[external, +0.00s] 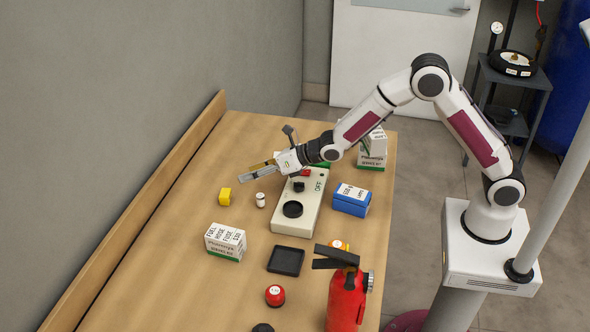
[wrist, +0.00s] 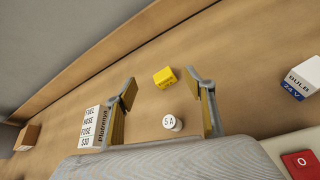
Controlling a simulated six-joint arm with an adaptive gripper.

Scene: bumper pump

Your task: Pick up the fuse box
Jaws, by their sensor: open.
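A white box with a green base (external: 225,242) stands on the table's left side in the external view. In the wrist view, the white box (wrist: 92,126) has a label reading "FUEL HOSE FUSE S30". My gripper (external: 257,173) is open and empty above the table, behind this box in the external view. In the wrist view, my gripper (wrist: 167,103) has its fingers apart, with the left finger overlapping the box's edge in the picture. A small white cylinder marked "5 A" (wrist: 172,123) and a yellow block (wrist: 165,77) show between the fingers, both on the table.
A pale switch unit (external: 312,208) stands right of the cylinder, beside a blue box (external: 351,200). A black tray (external: 286,261), a red knob (external: 275,295) and a fire extinguisher (external: 346,300) are nearer the front. A wooden rail (external: 150,210) edges the wall side.

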